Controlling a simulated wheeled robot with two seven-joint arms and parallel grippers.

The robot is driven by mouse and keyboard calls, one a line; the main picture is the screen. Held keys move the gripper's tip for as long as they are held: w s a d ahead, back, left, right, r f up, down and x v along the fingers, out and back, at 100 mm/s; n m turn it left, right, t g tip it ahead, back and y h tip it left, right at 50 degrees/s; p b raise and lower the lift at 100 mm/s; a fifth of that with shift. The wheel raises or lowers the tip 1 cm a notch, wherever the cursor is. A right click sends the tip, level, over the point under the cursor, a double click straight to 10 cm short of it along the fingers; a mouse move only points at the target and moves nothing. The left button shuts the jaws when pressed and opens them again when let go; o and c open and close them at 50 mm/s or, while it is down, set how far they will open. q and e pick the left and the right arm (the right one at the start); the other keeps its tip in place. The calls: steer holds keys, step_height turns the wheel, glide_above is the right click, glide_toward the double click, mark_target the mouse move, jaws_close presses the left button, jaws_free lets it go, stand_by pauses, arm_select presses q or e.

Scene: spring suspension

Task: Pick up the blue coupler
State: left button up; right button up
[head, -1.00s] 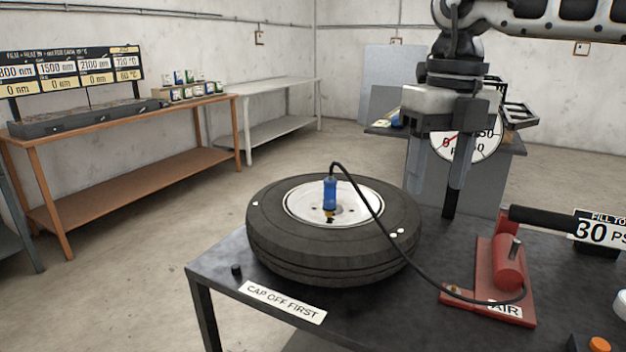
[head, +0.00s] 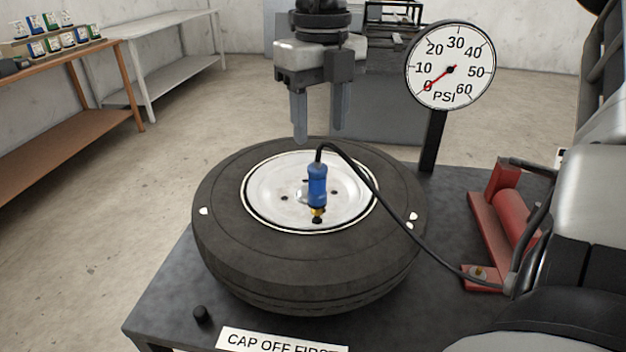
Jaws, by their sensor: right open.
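The blue coupler (head: 317,185) stands upright over the white wheel rim of the tire (head: 225,248), with a brass end at its bottom and a black hose (head: 395,215) from its top. The brass end is at the valve; I cannot tell how firmly it sits there. My right gripper (head: 319,135) points down above the far part of the tire, behind and above the coupler in the picture. Its two fingers are apart with nothing between them. My left gripper is not in view.
A dial gauge (head: 450,68) reading near 0 PSI stands on a post behind the tire. A red pump (head: 505,225) is at the right, partly hidden by my arm. A small black cap (head: 201,314) and a "CAP OFF FIRST" label (head: 280,341) are at the table's front.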

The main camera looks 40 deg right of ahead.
mark_target(317, 161)
steer(key=f, duration=0.5)
steer(key=f+p, duration=0.1)
steer(key=f, duration=0.4)
steer(key=shift+w+a+f+p, duration=0.1)
steer(key=shift+w+p, duration=0.1)
steer(key=shift+p, duration=0.1)
jaws_close()
